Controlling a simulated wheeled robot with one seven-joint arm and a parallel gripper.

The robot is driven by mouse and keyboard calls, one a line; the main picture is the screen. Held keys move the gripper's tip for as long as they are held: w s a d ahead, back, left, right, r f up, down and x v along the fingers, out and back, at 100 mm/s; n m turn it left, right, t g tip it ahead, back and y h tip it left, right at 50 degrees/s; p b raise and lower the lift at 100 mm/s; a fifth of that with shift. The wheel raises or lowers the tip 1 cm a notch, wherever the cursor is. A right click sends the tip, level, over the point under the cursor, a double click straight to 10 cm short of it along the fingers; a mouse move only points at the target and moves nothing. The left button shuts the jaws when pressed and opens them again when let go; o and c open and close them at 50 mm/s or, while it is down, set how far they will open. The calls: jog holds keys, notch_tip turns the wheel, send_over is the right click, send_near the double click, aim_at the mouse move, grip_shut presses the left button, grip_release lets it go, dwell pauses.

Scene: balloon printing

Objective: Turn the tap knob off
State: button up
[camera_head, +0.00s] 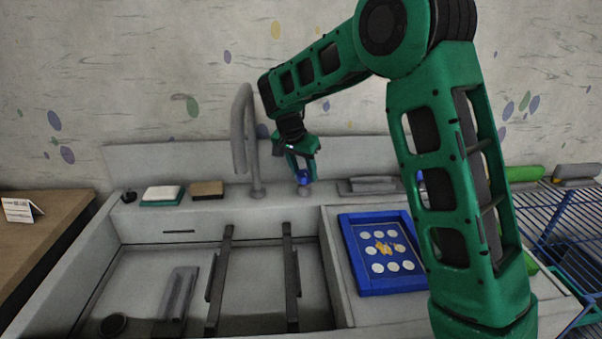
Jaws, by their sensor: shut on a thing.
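I cannot make out any water at the spout.
The sink basin (150,275) has two dark rails across it. A sponge and a soap dish (162,194) lie on the ledge to the left. A blue-framed screen (383,253) lies on the right counter. A blue wire rack (560,225) stands far right.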

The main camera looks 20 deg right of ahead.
jog(key=shift+w+a+r+m+h, duration=0.1)
jog(key=shift+w+a+m+h, duration=0.15)
jog(key=shift+m, duration=0.55)
jog(key=o, duration=1.1)
jog(key=shift+s, duration=0.1)
jog(key=shift+g, duration=0.3)
jog(key=shift+r, duration=0.1)
jog(key=v, duration=1)
jog(key=shift+a+r, duration=0.15)
